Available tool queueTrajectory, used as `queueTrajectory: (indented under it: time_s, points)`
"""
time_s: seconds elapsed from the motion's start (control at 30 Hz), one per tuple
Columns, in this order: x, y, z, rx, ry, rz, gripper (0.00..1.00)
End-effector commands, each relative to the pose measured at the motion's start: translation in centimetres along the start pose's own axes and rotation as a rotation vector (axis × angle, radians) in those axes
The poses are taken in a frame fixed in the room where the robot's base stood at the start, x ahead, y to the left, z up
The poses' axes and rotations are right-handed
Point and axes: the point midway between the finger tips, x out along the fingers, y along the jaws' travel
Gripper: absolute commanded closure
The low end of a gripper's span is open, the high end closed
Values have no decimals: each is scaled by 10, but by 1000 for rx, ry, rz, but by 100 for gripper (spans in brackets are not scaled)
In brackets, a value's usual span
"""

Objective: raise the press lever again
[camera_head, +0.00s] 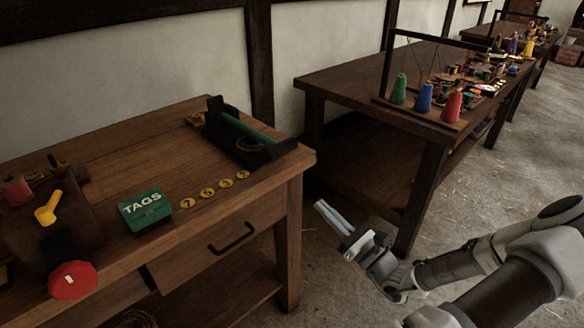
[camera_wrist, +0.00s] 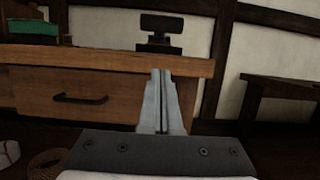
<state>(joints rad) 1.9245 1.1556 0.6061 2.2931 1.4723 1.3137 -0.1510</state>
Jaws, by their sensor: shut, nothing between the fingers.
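A dark press (camera_head: 240,142) stands at the back right corner of the wooden workbench. Its long green lever bar (camera_head: 247,130) lies low along the top, from the tall post at the far end to the near end. In the wrist view the press (camera_wrist: 160,35) shows end-on above the bench edge, straight ahead of my fingers. My gripper (camera_head: 321,207) is shut and empty, in front of the bench's right end, apart from the press and below its height. The fingers also show shut in the wrist view (camera_wrist: 161,73).
A green TAGS box (camera_head: 145,211) and several yellow numbered tags (camera_head: 208,193) lie near the bench's front edge. A red disc (camera_head: 72,281) and a yellow lever (camera_head: 48,208) are at left. A second table (camera_head: 345,87) with coloured spools stands behind right.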

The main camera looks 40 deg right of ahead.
Motion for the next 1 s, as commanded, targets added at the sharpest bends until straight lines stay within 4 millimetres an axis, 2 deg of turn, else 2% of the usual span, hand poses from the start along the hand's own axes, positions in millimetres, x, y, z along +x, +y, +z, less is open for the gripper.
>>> queueTrajectory:
  time_s: [0.17, 0.27, 0.63, 0.8, 1.0]
  points:
    - [12, 0, -1, -1, -2, 3, 100]
    - [28, 2, -1, -1, -2, 6, 100]
    - [105, 1, 1, -3, -2, 4, 100]
    - [119, 0, 18, -3, 0, 2, 100]
    - [128, 1, 28, -1, 1, 2, 100]
